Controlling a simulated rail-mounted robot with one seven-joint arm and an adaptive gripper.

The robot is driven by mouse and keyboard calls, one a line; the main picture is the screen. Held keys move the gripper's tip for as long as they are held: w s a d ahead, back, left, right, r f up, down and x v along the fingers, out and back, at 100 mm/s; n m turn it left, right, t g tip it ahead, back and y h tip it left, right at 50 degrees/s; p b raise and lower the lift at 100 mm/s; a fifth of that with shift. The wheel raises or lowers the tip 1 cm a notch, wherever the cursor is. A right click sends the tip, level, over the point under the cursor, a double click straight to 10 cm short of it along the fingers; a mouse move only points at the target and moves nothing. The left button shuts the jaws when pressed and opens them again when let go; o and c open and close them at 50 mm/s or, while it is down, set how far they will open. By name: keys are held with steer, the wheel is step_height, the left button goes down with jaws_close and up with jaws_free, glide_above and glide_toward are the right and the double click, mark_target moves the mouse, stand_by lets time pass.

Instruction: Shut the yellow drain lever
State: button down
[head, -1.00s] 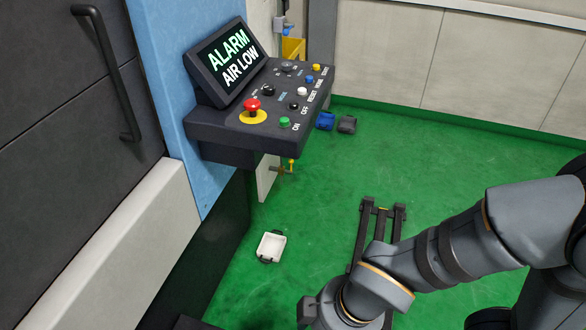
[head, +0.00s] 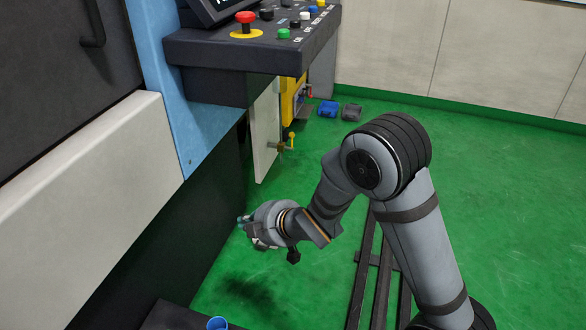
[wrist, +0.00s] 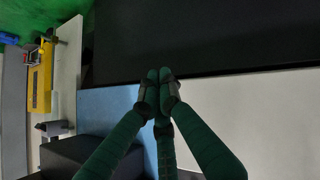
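The yellow drain lever (head: 292,136) is a small upright handle on a brass valve (head: 280,147) at the edge of a white panel under the control console, in the head view.
The console (head: 235,55) overhangs the lever. A yellow unit (head: 290,100) is behind the white panel (head: 265,130); a yellow part (wrist: 40,82) shows in the wrist view. A blue item (head: 327,109) and a grey one (head: 351,112) lie on the open green floor.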

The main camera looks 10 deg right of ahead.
steer(key=w+d+f+n+t+y+b, duration=0.1)
steer(key=w+f+n+t+b, duration=0.1)
steer(key=w+f+b, duration=0.3)
steer(key=w+f+n+t+y+b, duration=0.1)
steer(key=w+f+n+b, duration=0.3)
steer(key=f+b, duration=1)
steer(key=w+d+f+n+t+y+b, duration=0.1)
steer(key=w+f+n+t+b, duration=0.1)
steer(key=w+f+b, duration=0.5)
step_height(320, 180, down, 5)
steer(key=t+b, duration=0.1)
steer(key=b, duration=0.1)
steer(key=shift+w+d+r+n+t+b, duration=0.2)
steer(key=shift+w+d+n+t+b, duration=0.1)
steer(key=shift+d+n+t+b, duration=0.1)
steer(key=shift+r, duration=0.1)
